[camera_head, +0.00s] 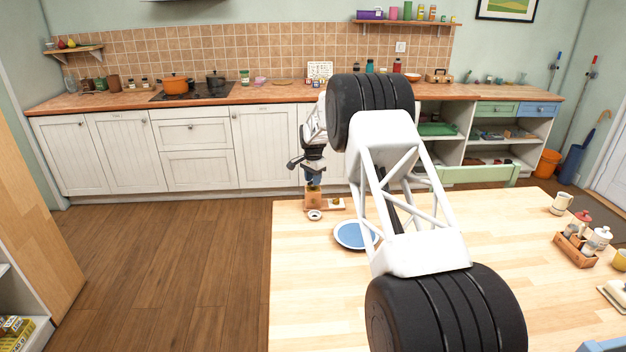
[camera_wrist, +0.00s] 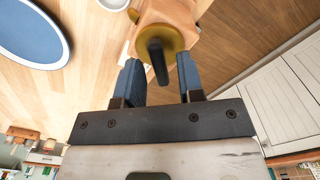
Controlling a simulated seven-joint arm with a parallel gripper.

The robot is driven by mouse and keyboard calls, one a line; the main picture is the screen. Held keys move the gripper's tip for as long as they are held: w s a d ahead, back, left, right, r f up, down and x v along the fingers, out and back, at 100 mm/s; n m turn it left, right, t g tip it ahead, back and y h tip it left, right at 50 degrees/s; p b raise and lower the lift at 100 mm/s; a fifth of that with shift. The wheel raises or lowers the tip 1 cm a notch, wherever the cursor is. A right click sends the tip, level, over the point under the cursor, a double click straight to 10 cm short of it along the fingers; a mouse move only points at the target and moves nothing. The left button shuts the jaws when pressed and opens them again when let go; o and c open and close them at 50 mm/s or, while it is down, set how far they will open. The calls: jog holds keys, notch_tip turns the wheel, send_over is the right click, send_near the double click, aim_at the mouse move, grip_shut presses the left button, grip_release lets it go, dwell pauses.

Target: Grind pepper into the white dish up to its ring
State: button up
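A wooden block-like thing with a brass-coloured round top and a dark rod, likely the pepper grinder (camera_wrist: 165,35), stands on the table; it shows small in the head view (camera_head: 313,201). My gripper (camera_wrist: 160,65) is above it, pointing down. Its blue fingers are apart, one on each side of the dark rod, and I see no clear contact. A small white dish (camera_head: 315,215) sits just in front of the wooden thing; only its edge shows in the wrist view (camera_wrist: 113,3). Its ring and contents are too small to tell.
A blue plate with a pale rim (camera_head: 352,235) lies right of the dish, partly behind my arm. A wooden caddy with jars (camera_head: 575,249) and a cup (camera_head: 562,203) stand at the table's right. The table front left is clear. A counter (camera_head: 270,95) runs behind.

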dwell(0.3)
jog(key=shift+r, duration=3.85)
jog(key=shift+s+r, duration=0.3)
jog(key=shift+r, duration=0.15)
jog(key=s+d+r+n, duration=0.2)
jog(key=s+r, duration=0.5)
jog(key=s, duration=0.5)
jog(key=s+d+r+n+t, duration=0.1)
jog(key=s+d+r, duration=0.1)
jog(key=s+r, duration=0.8)
jog(key=s+d+r+n, duration=0.2)
jog(key=s+r, duration=0.3)
jog(key=s, duration=0.8)
jog(key=s+f+n, duration=0.1)
jog(key=s+f, duration=0.1)
jog(key=s, duration=1.1)
jog(key=s+d+f+n+t, duration=0.1)
jog(key=s+f+n, duration=0.1)
jog(key=s, duration=1.2)
jog(key=s+d+f+n, duration=0.1)
jog(key=s+f, duration=0.1)
jog(key=s, duration=1.2)
jog(key=shift+s+d+n+t, duration=0.2)
jog(key=shift+n+t, duration=0.1)
jog(key=shift+n, duration=0.1)
